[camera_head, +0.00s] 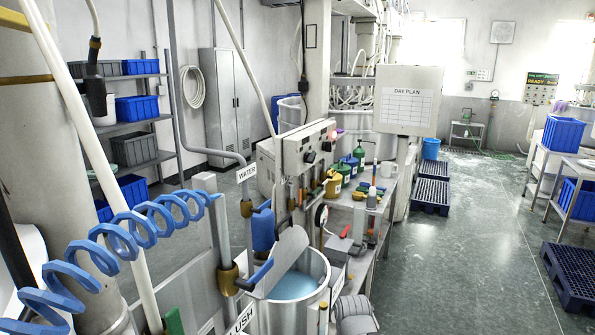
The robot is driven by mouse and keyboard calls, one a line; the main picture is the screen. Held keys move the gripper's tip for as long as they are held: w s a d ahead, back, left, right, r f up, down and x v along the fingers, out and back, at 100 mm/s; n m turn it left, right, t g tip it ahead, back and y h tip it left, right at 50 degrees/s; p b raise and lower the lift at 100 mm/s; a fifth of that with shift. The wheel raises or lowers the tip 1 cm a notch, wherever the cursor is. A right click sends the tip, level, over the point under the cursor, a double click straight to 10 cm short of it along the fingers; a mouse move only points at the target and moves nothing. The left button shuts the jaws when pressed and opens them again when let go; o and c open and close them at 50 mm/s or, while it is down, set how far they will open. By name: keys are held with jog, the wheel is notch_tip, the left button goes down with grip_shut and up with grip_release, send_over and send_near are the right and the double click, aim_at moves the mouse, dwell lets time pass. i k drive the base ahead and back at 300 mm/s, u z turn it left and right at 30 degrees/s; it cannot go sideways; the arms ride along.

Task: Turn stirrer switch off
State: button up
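A beige control box (285,152) stands in the middle of the view, on the far side of an open metal tank. Its front carries a dark rotary knob (310,157), a red-and-dark knob (327,146) and small lamps, one of them reddish. The labels are too small to read, so I cannot tell which knob is the stirrer switch or its setting. The tank (318,268) holds blue liquid (292,286), with a grey curved cover partly over it. My gripper is not in view.
A blue coiled hose (120,238) and pale pipes cross the left foreground. A bench (388,186) with bottles and tools stands right of the control box. Dark pallets (432,195) and blue bins (563,134) stand further right. The floor between is open.

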aim_at(309, 157)
jog(key=z, duration=0.05)
jog(key=k, duration=1.3)
jog(key=z, duration=0.25)
jog(key=i, duration=0.45)
jog(key=z, duration=0.55)
jog(key=i, duration=0.7)
jog(key=z, duration=0.35)
jog(key=i, duration=1.55)
jog(key=u, duration=0.6)
